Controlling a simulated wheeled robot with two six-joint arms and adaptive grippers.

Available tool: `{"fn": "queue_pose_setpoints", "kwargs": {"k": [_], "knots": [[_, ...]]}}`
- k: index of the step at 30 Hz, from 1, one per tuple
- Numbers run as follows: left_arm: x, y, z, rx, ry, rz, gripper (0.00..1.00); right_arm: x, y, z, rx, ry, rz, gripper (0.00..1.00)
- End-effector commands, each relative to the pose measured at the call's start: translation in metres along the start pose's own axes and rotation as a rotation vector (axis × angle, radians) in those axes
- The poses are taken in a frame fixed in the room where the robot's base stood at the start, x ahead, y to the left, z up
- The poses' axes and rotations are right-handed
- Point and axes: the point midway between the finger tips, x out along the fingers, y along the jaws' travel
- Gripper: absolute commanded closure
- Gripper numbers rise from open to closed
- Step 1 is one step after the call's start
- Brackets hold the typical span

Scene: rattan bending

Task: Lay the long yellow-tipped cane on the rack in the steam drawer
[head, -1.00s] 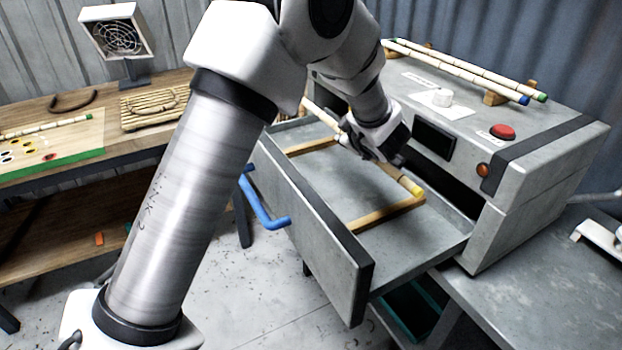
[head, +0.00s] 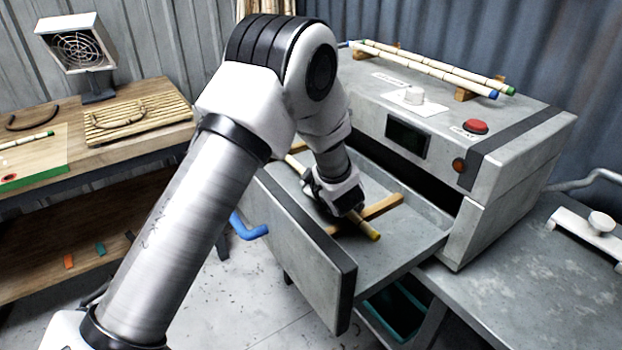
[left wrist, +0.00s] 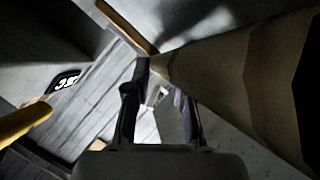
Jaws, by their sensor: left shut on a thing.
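The steam drawer (head: 425,218) is pulled out, with wooden rack bars (head: 383,207) across its inside. My left gripper (head: 345,207) is inside the drawer, shut on the long cane. The cane's yellow tip (head: 374,235) sticks out past the gripper, beyond the near rack bar. Its other end shows only in part behind my arm. In the left wrist view the cane (left wrist: 225,65) runs large from the right towards my fingertips (left wrist: 158,95), and a rack bar (left wrist: 122,22) shows too. I cannot tell whether the cane touches the bars. My right gripper is not in view.
The grey steam box (head: 520,150) carries canes with blue and green tips (head: 440,70) on top, a white knob and a red button (head: 475,126). The drawer has a blue handle (head: 250,230). A wooden bench (head: 60,135) with a slatted mat stands at the left.

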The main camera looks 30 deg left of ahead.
Motion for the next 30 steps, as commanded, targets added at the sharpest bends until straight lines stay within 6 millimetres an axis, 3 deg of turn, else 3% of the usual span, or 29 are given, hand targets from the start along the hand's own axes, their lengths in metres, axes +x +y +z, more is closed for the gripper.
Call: {"fn": "queue_pose_setpoints", "kwargs": {"k": [1, 2, 3, 4, 13, 16, 27, 30], "knots": [[0.002, -0.002, 0.002, 0.000, 0.000, 0.000, 1.00, 0.002, 0.000, 0.000, 0.000, 0.000, 0.000, 0.60], [0.001, -0.002, 0.001, 0.000, 0.000, 0.000, 0.70, 0.002, 0.000, 0.000, 0.000, 0.000, 0.000, 0.60], [0.001, -0.001, 0.001, 0.000, 0.000, 0.000, 0.55, 0.001, 0.000, 0.000, 0.000, 0.000, 0.000, 0.60], [0.001, -0.001, 0.001, 0.001, 0.000, -0.001, 0.51, 0.001, 0.000, 0.000, 0.000, 0.000, 0.000, 0.60], [0.000, 0.000, 0.000, 0.001, 0.000, -0.001, 0.51, 0.000, 0.000, 0.000, 0.000, 0.000, 0.000, 0.60], [-0.009, 0.002, -0.002, 0.004, -0.001, 0.000, 0.51, -0.006, 0.000, 0.000, 0.000, 0.000, 0.000, 0.60], [-0.100, 0.005, -0.005, 0.007, 0.001, 0.003, 0.51, -0.049, 0.000, 0.000, 0.000, 0.000, 0.000, 0.60], [-0.115, 0.004, -0.004, 0.005, 0.000, 0.002, 0.51, -0.057, 0.000, 0.000, 0.000, 0.000, 0.000, 0.60]]}}
